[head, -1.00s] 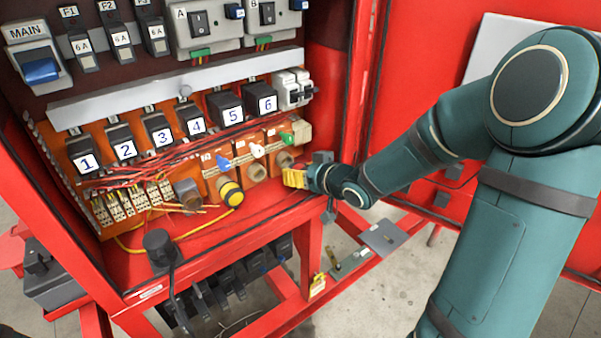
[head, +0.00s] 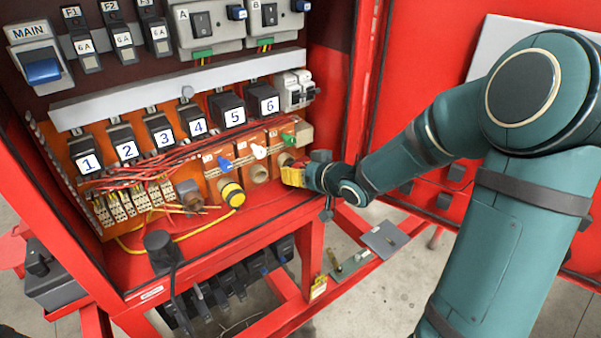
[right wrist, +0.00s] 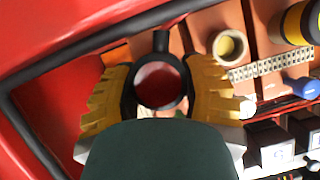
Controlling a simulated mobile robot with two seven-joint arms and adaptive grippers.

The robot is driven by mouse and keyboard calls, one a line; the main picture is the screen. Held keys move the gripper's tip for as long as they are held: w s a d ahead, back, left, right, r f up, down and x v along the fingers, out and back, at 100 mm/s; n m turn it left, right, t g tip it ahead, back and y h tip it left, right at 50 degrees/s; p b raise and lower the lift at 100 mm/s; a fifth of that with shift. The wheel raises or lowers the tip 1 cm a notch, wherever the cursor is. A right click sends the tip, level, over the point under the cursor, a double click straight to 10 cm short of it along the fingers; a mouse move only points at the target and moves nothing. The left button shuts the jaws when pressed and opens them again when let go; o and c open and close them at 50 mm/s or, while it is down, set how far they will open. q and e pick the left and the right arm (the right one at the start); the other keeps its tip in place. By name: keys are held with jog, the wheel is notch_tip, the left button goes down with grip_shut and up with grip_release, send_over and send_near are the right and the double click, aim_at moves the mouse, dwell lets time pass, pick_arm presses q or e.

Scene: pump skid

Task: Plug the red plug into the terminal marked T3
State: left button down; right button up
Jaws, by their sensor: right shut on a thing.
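My right gripper (head: 292,174) has yellow fingers and is at the right end of the terminal row. In the right wrist view its fingers (right wrist: 162,95) are shut around a round black-rimmed piece with a red centre, the red plug (right wrist: 157,84). In the head view the fingers hide the plug. The rightmost terminal (head: 284,159) is right at the fingertips; whether the plug touches it I cannot tell. Its marking is too small to read. The middle terminal (head: 258,173) is an empty beige socket, also in the right wrist view (right wrist: 229,46). My left gripper is not in view.
A yellow-and-black plug (head: 231,192) sits at the left terminal. Blue (head: 224,163), white (head: 259,151) and green (head: 287,139) tabs stand above the terminals. A black capped piece with a cable (head: 159,249) stands on the red ledge. The red frame post (head: 357,90) is close behind my wrist.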

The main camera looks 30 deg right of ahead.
jog(key=shift+w+a, duration=0.1)
jog(key=shift+w, duration=1.1)
jog(key=o, duration=1.2)
jog(key=v, duration=1.2)
jog(key=shift+s, duration=0.1)
